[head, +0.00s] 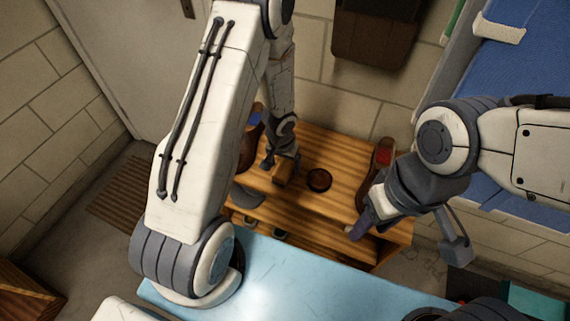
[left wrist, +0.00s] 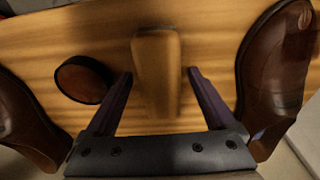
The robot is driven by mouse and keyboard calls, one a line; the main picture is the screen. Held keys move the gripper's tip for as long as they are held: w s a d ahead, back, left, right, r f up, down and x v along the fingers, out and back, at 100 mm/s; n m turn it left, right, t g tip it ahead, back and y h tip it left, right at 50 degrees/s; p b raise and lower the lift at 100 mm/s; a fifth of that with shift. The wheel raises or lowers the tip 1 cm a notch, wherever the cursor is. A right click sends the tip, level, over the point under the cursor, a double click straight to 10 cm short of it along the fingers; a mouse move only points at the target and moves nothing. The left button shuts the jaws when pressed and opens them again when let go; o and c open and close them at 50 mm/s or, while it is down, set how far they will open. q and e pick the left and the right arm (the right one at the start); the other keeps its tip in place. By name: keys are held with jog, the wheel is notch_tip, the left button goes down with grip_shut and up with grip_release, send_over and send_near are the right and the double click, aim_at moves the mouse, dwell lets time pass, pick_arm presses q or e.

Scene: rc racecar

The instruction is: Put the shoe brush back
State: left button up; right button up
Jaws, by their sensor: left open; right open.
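The shoe brush (head: 282,180), a light wooden block, lies on the wooden shelf top, partly hidden by my left gripper in the head view. In the left wrist view the brush (left wrist: 157,72) sits between the two fingers with a gap on each side. My left gripper (head: 279,163) is open around it and not closed on it. My right gripper (head: 362,225) is open and empty near the front right corner of the shelf; it partly covers that corner.
The wooden shelf (head: 335,209) also bears a round dark tin (head: 319,180) right of the brush. A brown shoe (head: 249,148) stands at the left and another shoe (head: 375,177) at the right. A light blue surface (head: 320,272) lies in front.

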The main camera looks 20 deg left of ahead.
aim_at(282, 168)
pick_arm(q)
jog(key=s+d+r+m+p, duration=0.1)
jog(key=s+d+r+p, duration=0.15)
jog(key=r, duration=0.55)
jog(key=s+d+r+m+p, duration=0.1)
jog(key=d+r+p, duration=0.25)
jog(key=r, duration=0.45)
jog(key=s+d+r+m+p, duration=0.1)
jog(key=s+d+r+p, duration=0.15)
jog(key=r, duration=0.55)
jog(key=s+d+r+m, duration=0.2)
jog(key=s+r, duration=0.3)
jog(key=s, duration=0.3)
jog(key=s+d+r+m+g+h, duration=0.1)
jog(key=s+d+r+m, duration=0.1)
jog(key=s+r, duration=0.4)
jog(key=s+d, duration=0.1)
jog(key=s, duration=0.2)
jog(key=shift+d+r+g+p, duration=0.15)
jog(key=shift+d+g+p, duration=0.15)
jog(key=shift+d, duration=0.05)
jog(key=shift+s+r, duration=0.1)
jog(key=shift+r, duration=0.1)
